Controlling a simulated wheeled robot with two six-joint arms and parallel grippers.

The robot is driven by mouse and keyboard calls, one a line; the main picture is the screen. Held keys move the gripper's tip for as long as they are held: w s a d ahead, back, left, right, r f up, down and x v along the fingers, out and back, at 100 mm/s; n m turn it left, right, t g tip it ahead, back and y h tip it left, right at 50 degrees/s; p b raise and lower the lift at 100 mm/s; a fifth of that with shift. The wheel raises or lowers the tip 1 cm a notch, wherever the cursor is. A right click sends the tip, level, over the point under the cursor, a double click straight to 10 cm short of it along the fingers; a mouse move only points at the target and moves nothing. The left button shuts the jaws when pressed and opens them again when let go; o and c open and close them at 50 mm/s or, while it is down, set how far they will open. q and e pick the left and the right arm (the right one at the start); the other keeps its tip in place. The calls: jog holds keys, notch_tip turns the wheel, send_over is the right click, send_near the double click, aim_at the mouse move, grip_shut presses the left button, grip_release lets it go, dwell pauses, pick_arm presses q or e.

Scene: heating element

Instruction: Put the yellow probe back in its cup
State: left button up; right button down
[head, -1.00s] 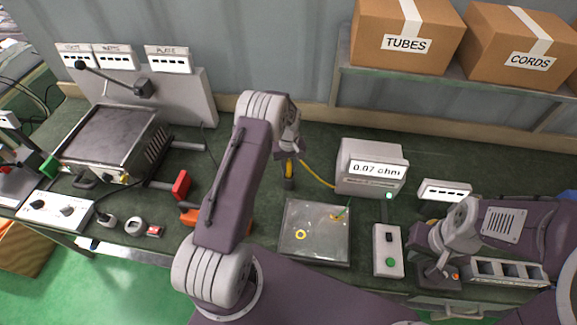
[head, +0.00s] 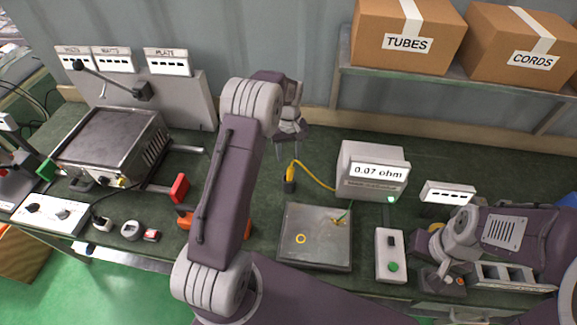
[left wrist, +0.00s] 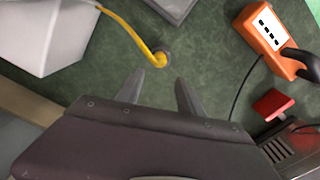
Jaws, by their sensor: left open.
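The yellow probe (head: 291,172) stands in its small dark cup (head: 289,187) on the green bench, with its yellow cable running right to the meter (head: 372,172). The probe also shows in the left wrist view (left wrist: 160,60), end-on over the cup. My left gripper (head: 290,140) is just behind and above the probe. In the left wrist view its two fingers (left wrist: 160,82) are spread with nothing between them, apart from the probe. My right gripper (head: 440,278) is low at the right, by a grey slotted tray; its jaws are too small to read.
A square glass-like plate (head: 315,252) with a yellow ring lies in front of the cup. A switch box (head: 390,255) stands right of it. Boxes (head: 407,37) sit on the shelf behind.

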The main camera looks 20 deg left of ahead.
pick_arm(q)
jog(key=shift+r, duration=1.55)
jog(key=s+d+m+b, duration=0.1)
jog(key=s+d+m, duration=0.2)
jog(key=s, duration=0.8)
jog(key=s+d+f+m+t+b, duration=0.1)
jog(key=s+d+m, duration=0.3)
jog(key=s, duration=0.7)
jog(key=shift+s+f+b, duration=0.15)
jog(key=shift+s+b, duration=0.2)
jog(key=shift+b, duration=0.3)
